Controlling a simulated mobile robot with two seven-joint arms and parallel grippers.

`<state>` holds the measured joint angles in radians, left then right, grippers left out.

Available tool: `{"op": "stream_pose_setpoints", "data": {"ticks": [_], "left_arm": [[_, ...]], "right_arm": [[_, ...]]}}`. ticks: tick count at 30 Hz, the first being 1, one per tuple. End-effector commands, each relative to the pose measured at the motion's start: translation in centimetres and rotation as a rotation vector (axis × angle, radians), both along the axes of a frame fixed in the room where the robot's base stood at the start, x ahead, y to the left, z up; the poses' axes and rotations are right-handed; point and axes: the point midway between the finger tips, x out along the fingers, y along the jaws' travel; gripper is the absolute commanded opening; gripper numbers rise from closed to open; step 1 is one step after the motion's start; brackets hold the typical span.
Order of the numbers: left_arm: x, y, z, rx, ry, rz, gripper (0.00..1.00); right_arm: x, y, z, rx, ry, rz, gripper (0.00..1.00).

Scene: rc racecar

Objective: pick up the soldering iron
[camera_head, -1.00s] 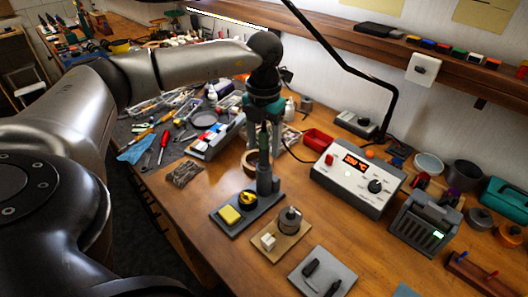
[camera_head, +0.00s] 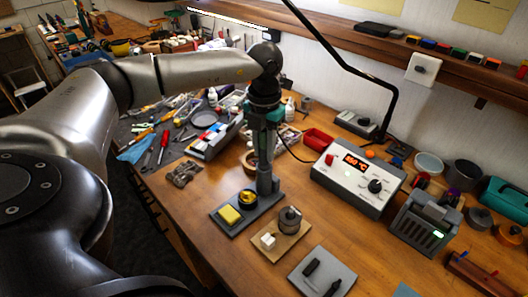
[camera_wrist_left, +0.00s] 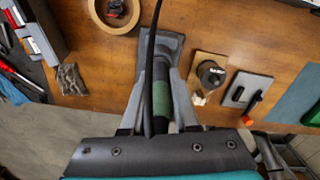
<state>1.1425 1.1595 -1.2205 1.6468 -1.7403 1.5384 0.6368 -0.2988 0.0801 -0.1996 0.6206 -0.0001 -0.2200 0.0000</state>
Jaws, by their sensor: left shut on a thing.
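The soldering iron (camera_wrist_left: 161,98) has a green grip and a dark cable; it stands upright at its stand. In the wrist view it lies between the two fingers of my left gripper (camera_wrist_left: 161,88). In the head view my left gripper (camera_head: 264,158) points down over the stand and is shut on the iron, hiding most of it. The grey stand (camera_head: 238,220) carries a yellow sponge (camera_head: 229,214) and a round brass-coloured pad. I cannot tell whether the tip is still inside the holder. My right gripper is not in view.
The white soldering station (camera_head: 352,180) with a lit display stands to the right. A wooden block with a small motor (camera_head: 290,219) and a grey pad (camera_head: 321,273) lie in front. Tools and a parts box (camera_head: 213,138) are at left. A lamp arm crosses above.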

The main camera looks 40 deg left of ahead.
Motion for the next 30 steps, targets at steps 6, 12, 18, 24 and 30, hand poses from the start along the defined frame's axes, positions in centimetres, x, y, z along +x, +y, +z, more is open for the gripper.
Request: {"op": "stream_pose_setpoints", "data": {"ticks": [6, 12, 18, 24, 30], "left_arm": [[0.0, 0.0, 0.0, 0.000, -0.001, 0.000, 0.00], [0.0, 0.0, 0.1, 0.000, -0.001, 0.000, 0.00], [0.1, 0.0, 1.3, 0.000, -0.003, 0.000, 0.00], [0.1, 0.0, 4.6, -0.001, -0.005, 0.000, 0.00], [0.1, 0.0, 9.2, -0.002, -0.006, -0.001, 0.00]], "right_arm": [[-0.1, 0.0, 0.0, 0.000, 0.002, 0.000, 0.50], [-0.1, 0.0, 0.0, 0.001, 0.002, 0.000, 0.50], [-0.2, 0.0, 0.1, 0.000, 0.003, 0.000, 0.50], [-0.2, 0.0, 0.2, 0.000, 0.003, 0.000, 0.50], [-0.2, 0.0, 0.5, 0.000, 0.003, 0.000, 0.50]]}}
